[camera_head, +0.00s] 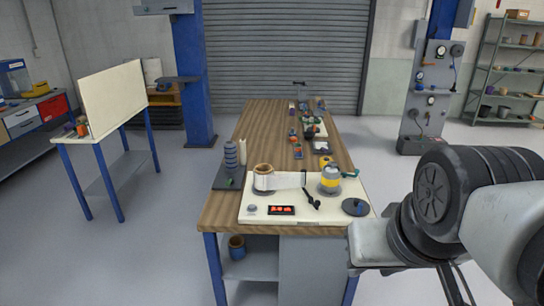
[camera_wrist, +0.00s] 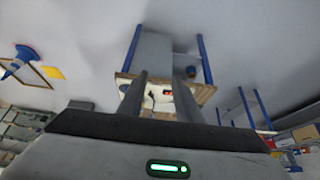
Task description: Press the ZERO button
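A cream panel (camera_head: 300,216) lies on the near end of the wooden workbench (camera_head: 270,118). At its front left is a small grey round button (camera_head: 251,210), beside a dark display (camera_head: 281,210) with red digits. I cannot read a ZERO label. The panel also carries a roll of pale film (camera_head: 263,176) and a yellow and grey roller (camera_head: 330,178). In the wrist view my gripper (camera_wrist: 160,92) is open and empty, its two fingers apart. The bench and the red display (camera_wrist: 168,92) show beyond them, upside down. In the head view my arm is at the right, clear of the panel.
A dark stand of stacked grey discs (camera_head: 230,160) stands left of the panel. A black round knob (camera_head: 354,207) is at its right front. Small parts (camera_head: 300,135) lie farther back. A side table with a board (camera_head: 113,96) stands left; open floor lies between.

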